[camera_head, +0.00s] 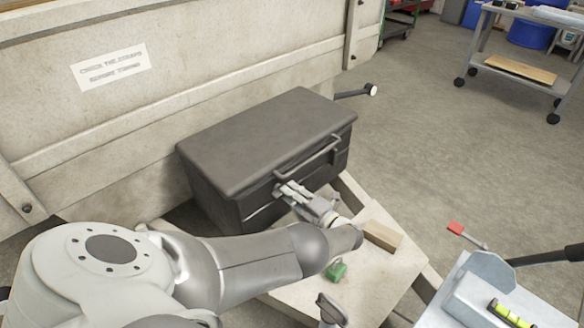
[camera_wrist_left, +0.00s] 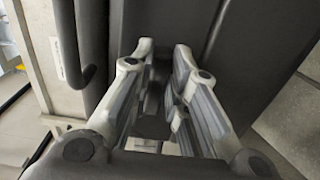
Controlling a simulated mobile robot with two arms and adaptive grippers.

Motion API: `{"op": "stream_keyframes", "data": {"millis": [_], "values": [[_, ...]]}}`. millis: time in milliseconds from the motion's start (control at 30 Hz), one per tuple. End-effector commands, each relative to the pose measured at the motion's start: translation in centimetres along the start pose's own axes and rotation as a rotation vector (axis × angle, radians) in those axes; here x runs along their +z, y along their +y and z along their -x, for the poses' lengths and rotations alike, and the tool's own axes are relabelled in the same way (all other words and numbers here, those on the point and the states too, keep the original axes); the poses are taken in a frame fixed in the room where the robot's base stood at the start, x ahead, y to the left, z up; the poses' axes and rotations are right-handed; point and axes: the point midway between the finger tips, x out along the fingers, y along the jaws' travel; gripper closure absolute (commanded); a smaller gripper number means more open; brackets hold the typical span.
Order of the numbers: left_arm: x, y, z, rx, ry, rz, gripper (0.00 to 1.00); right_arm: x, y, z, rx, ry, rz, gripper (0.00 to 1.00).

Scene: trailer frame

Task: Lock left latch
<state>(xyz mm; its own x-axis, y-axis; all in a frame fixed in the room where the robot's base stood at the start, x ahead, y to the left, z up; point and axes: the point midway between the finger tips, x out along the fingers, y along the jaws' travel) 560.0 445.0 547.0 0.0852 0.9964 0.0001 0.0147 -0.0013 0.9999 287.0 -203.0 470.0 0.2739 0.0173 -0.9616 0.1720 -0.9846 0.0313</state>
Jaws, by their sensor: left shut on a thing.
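A dark grey toolbox (camera_head: 265,145) with a closed lid stands on the trailer frame against the pale panel. Its bar handle (camera_head: 308,158) is on the front; a dark bar, likely this handle, shows in the left wrist view (camera_wrist_left: 85,45). My left gripper (camera_head: 282,190) is at the toolbox front, just below and left of the handle. In the left wrist view my left gripper's fingers (camera_wrist_left: 165,55) are close against the dark front, shut on the left latch. The latch is mostly hidden by the fingers, so its exact position cannot be told.
A wooden block (camera_head: 382,236) and a small green object (camera_head: 336,271) lie on the pale trailer bed. A light-coloured box (camera_head: 495,290) with a yellow-green level is at the lower right. A wheeled cart (camera_head: 520,60) stands at the back right. The floor between is clear.

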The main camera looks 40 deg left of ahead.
Motion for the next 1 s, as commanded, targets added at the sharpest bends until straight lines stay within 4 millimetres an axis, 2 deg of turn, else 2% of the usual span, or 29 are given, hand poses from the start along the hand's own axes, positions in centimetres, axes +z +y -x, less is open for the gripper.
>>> {"op": "stream_keyframes", "data": {"millis": [167,200,367,733,1000], "values": [[0.0,-0.1,0.1,-0.002,-0.002,-0.003,1.00,0.1,0.0,-0.1,0.000,-0.003,0.000,1.00],[0.0,-0.1,0.1,-0.002,-0.002,-0.003,0.81,0.1,0.0,-0.1,0.000,-0.004,0.000,1.00],[0.0,-0.1,0.1,-0.001,-0.002,-0.002,0.62,0.2,0.0,-0.2,-0.001,-0.006,0.000,1.00],[0.1,-0.1,0.6,-0.001,-0.002,0.000,0.62,0.4,-0.3,-0.3,-0.006,-0.010,0.000,1.00],[0.1,-0.1,4.9,-0.001,-0.003,-0.001,0.62,0.2,-0.2,-0.2,-0.003,-0.006,-0.001,1.00]]}}
